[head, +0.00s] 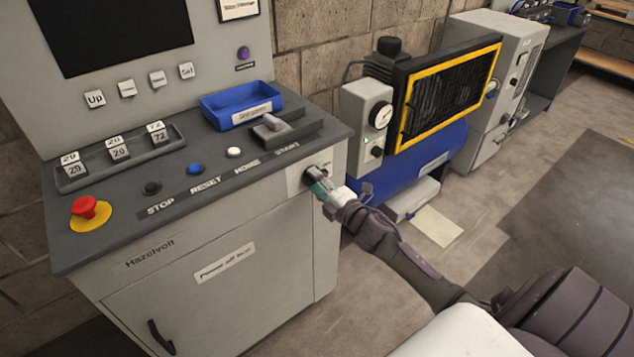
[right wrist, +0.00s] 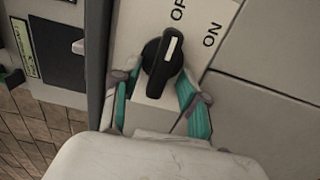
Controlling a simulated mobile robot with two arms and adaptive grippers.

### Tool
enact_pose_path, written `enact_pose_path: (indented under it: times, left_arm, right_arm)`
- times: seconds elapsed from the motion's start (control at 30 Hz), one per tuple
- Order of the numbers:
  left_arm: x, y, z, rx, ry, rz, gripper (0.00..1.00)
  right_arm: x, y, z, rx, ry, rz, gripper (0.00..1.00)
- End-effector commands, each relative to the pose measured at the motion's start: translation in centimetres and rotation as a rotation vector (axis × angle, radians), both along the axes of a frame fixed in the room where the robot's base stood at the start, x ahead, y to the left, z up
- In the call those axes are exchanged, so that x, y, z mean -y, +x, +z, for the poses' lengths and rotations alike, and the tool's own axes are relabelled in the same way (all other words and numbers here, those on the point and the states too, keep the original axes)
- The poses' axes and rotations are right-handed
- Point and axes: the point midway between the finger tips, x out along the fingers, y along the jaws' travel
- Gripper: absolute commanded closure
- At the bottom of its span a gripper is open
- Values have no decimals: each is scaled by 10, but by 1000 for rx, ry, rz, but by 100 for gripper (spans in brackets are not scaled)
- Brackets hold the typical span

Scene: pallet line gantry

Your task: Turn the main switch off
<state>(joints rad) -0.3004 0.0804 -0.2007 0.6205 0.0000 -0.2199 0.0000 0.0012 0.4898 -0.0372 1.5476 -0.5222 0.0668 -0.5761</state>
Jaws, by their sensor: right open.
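The main switch (head: 316,173) is a black rotary knob on a pale plate at the right end of the control cabinet's front. In the right wrist view the knob (right wrist: 161,68) has a white mark that points toward the partly cropped OFF label (right wrist: 178,10), away from the ON label (right wrist: 212,33). My right gripper (head: 321,186) is at the switch. In the right wrist view its teal-padded fingers (right wrist: 158,88) stand open, one on each side of the knob's lower part. I cannot tell whether either finger touches it. My left gripper is out of view.
The console top carries a red emergency button (head: 85,208), push buttons and a blue tray (head: 241,105). A blue compressor (head: 440,160) with a yellow-framed grille stands right of the cabinet. Floor in front of the cabinet is clear.

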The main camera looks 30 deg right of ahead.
Motion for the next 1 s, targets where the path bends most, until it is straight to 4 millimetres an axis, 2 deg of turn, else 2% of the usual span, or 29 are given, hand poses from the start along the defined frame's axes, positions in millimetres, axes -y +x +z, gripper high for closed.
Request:
enact_pose_path:
  times: [0.17,0.27,0.5,0.7,0.83,1.0]
  left_arm:
    - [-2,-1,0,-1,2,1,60]
    - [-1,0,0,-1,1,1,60]
    - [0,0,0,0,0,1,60]
    - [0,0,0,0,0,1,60]
    - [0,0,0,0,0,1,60]
    - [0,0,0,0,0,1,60]
  right_arm:
    - [0,-9,-1,-1,1,1,56]
    - [2,-26,-1,-3,1,0,56]
    - [6,-78,-1,-3,1,-1,56]
    - [9,-109,-1,-2,1,-1,56]
    - [9,-118,0,-1,1,0,56]
    - [10,-120,0,1,0,0,56]
